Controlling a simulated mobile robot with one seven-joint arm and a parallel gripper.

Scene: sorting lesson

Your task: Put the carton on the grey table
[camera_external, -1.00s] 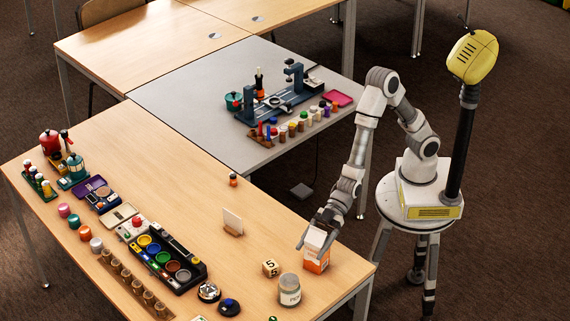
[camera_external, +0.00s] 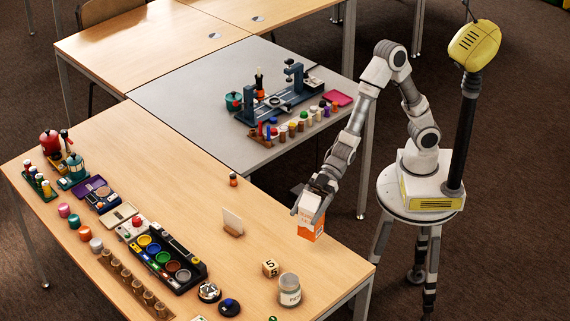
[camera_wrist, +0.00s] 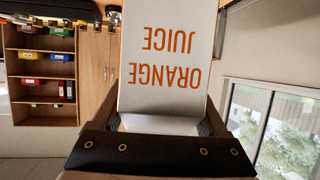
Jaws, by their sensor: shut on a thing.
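The carton (camera_external: 311,228) is white and orange. In the wrist view its white face (camera_wrist: 166,75) reads "ORANGE JUICE" upside down. My gripper (camera_external: 311,206) is shut on the carton's upper part and holds it above the right end of the wooden table (camera_external: 190,189), slightly tilted. The grey table (camera_external: 185,103) adjoins the wooden table behind and above it in the external view.
On the grey table stand a dark blue fixture (camera_external: 285,103), a rack of small coloured pots (camera_external: 290,130) and a pink tray (camera_external: 338,98). On the wooden table, a card in a holder (camera_external: 232,222), a small bottle (camera_external: 233,180), a number cube (camera_external: 270,268) and a jar (camera_external: 289,290) are near the carton.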

